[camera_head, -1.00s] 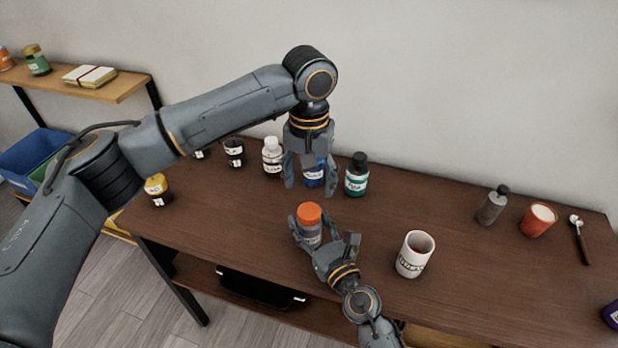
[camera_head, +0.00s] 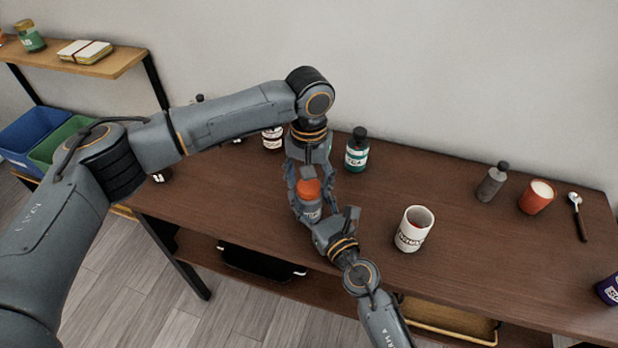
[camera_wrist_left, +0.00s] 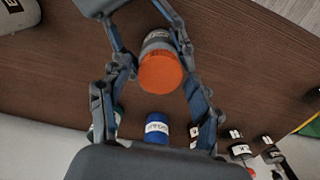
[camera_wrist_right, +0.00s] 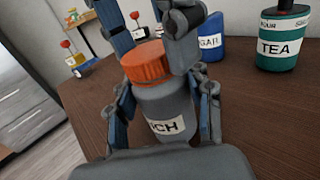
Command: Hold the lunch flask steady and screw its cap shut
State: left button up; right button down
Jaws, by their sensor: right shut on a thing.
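The lunch flask is a grey jar (camera_head: 312,213) with a white label and an orange cap (camera_head: 308,188). It stands upright near the table's front edge. My right gripper (camera_head: 326,218) is shut around its body; the right wrist view shows the flask (camera_wrist_right: 168,103) between the fingers, its label partly hidden. My left gripper (camera_head: 306,176) points down from above, its fingers on either side of the cap. In the left wrist view the cap (camera_wrist_left: 160,71) lies between the fingers with gaps beside it, so this gripper looks open. The cap sits on the flask; whether it is tight cannot be told.
A teal TEA bottle (camera_head: 357,150) and a blue bottle (camera_wrist_right: 212,48) stand behind the flask. A white mug (camera_head: 413,230) stands to the right. A grey bottle (camera_head: 492,182), an orange cup (camera_head: 537,197) and a spoon (camera_head: 578,215) are farther right. Table between them is bare.

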pick_arm(q)
jog(key=c, duration=1)
jog(key=m, duration=0.8)
jog(key=o, duration=1.3)
jog(key=shift+r, duration=0.1)
jog(key=shift+r, duration=2.2)
jog(key=shift+c, duration=0.4)
